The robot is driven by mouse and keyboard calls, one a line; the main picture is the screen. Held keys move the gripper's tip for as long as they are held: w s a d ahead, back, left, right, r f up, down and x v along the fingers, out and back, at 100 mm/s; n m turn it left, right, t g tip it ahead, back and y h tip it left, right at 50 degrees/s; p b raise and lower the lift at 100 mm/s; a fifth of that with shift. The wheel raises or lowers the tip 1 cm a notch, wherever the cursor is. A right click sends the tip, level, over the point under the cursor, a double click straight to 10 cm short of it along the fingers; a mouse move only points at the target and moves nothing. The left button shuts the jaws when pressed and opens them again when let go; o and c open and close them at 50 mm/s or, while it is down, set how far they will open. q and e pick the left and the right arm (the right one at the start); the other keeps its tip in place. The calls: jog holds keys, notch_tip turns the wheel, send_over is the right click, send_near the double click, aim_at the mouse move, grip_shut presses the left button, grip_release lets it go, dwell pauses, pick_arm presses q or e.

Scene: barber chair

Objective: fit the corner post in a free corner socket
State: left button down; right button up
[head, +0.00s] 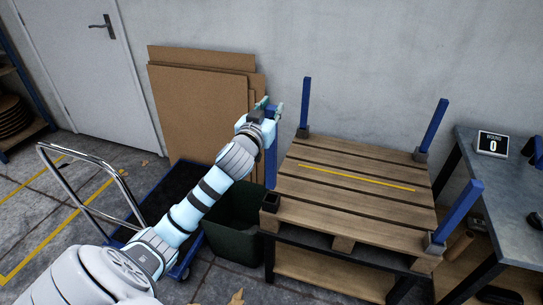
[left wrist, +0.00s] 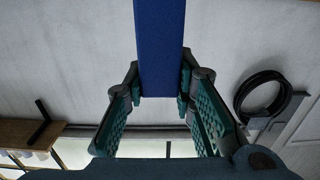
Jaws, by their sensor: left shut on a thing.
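A blue corner post (head: 271,165) is held in my left gripper (head: 270,108), which is shut on it. The post looks about upright, and its lower end shows just above the empty front-left corner socket (head: 270,203) of the wooden pallet (head: 345,215). I cannot tell how far apart they are. In the left wrist view the post (left wrist: 160,45) lies between the green-padded fingers of the left gripper (left wrist: 161,92). Blue posts stand in the back-left (head: 306,103), back-right (head: 432,124) and front-right (head: 460,211) corners. My right gripper is not in view.
A dark green bin (head: 232,232) stands left of the pallet's stand. Cardboard sheets (head: 200,105) lean on the wall behind my left arm. A blue trolley (head: 180,185) is at left. A workbench (head: 500,185) with a small display (head: 491,144) stands at right.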

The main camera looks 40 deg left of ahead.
aim_at(271, 152)
pick_arm(q)
notch_tip(271, 152, down, 11)
jog(key=b, duration=0.3)
jog(key=shift+r, duration=0.15)
jog(key=c, duration=1.3)
grip_release()
jog(key=shift+c, duration=0.2)
